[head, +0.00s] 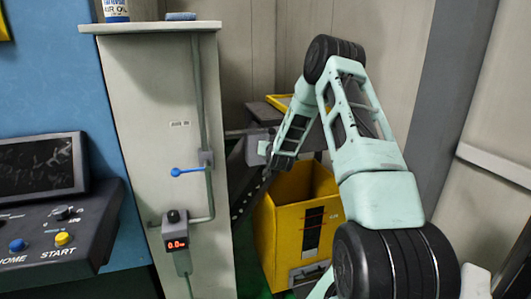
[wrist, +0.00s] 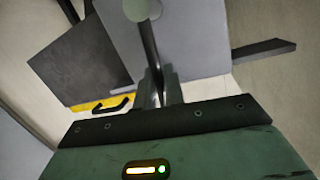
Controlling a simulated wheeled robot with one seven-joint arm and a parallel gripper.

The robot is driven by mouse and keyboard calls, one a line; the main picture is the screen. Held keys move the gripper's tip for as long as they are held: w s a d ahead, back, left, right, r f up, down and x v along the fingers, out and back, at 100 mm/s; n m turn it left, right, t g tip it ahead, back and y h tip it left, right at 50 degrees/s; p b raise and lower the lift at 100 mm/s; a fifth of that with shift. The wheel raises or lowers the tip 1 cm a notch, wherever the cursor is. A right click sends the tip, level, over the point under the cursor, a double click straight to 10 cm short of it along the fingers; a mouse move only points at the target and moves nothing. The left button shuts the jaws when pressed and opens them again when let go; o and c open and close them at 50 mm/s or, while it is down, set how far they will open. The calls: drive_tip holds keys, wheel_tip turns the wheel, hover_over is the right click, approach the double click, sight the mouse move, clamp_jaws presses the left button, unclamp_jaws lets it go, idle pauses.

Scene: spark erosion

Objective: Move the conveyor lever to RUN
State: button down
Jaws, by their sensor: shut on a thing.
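The conveyor lever shows in the wrist view as a thin dark rod (wrist: 148,42) with a pale green round end at the top edge. It stands in front of a grey box. My gripper (wrist: 160,88) is shut on the rod, with the fingers close together around its near part. In the head view my gripper (head: 266,150) is beside the grey box (head: 254,146) at the upper end of the dark sloping conveyor (head: 248,188). The lever is too small or hidden to make out there. No RUN marking is legible in either view.
A yellow bin (head: 283,228) stands below my arm. A pale cabinet (head: 150,110) to the left carries a blue valve handle (head: 187,171) and a red display (head: 176,245). A control panel (head: 60,235) is at far left. The wall is close behind the conveyor.

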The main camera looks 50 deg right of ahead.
drive_tip(key=d+m+b, duration=0.1)
drive_tip(key=s+m+y+b, duration=0.1)
drive_tip(key=b, duration=0.1)
drive_tip(key=d+f+m+b, duration=0.1)
drive_tip(key=m, duration=0.1)
drive_tip(key=shift+s+d+f+y+b, duration=0.1)
drive_tip(key=shift+s+d+y+b, duration=0.2)
drive_tip(key=shift+d+y+b, duration=0.1)
idle(0.3)
drive_tip(key=c, duration=1.6)
unclamp_jaws()
drive_tip(key=shift+o, duration=0.2)
drive_tip(key=shift+s, duration=0.1)
drive_tip(key=b+v, duration=0.4)
drive_tip(key=v, duration=1.3)
drive_tip(key=shift+s+f, duration=0.25)
drive_tip(key=shift+f, duration=0.05)
